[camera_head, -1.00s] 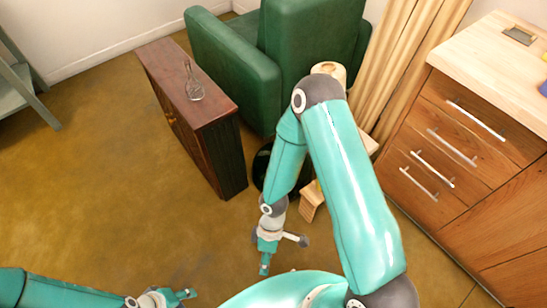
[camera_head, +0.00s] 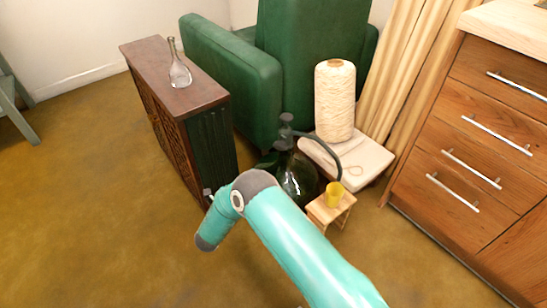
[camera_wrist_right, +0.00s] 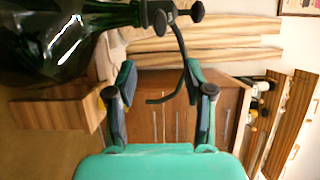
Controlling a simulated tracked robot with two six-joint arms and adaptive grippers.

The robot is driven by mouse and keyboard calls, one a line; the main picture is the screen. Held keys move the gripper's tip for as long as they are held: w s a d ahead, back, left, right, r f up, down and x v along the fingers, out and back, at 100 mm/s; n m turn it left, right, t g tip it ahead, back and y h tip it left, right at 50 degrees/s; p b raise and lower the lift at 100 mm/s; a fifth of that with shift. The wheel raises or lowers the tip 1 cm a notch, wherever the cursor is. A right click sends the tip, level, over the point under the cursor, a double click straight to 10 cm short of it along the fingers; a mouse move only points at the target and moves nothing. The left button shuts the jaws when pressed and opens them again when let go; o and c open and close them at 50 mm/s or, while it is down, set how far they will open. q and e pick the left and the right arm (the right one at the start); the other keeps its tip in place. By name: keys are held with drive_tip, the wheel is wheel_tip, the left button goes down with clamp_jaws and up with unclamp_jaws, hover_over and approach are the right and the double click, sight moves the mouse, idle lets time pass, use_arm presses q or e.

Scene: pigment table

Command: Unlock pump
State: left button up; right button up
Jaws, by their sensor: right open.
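A dark pump (camera_head: 286,130) sits on top of a big green glass bottle (camera_head: 297,180) on the floor. A black hose (camera_head: 326,148) curves from the pump down to the right. In the right wrist view, the bottle (camera_wrist_right: 50,35) lies sideways at the upper left, with the pump (camera_wrist_right: 160,15) at the top and the hose (camera_wrist_right: 183,50) hanging in the gap between the fingers. My right gripper (camera_wrist_right: 158,75) is open and empty; I cannot tell how near the hose is. In the head view my right arm's links hide that gripper. My left gripper is out of view.
A yellow cup (camera_head: 334,194) stands on a small wooden stool (camera_head: 322,211) below the hose. A cream spool (camera_head: 335,100) stands on a pale slab (camera_head: 372,160). A dark cabinet (camera_head: 190,100) holds a clear bottle (camera_head: 179,70). Wooden drawers (camera_head: 470,150) stand at right.

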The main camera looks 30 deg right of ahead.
sight(279, 148)
drive_tip(key=b+x, duration=0.3)
drive_tip(key=x, duration=1.1)
drive_tip(key=shift+d+f+b, duration=0.1)
drive_tip(key=shift+d+b, duration=0.1)
drive_tip(key=shift+b, duration=0.2)
drive_tip(key=shift+x, duration=0.8)
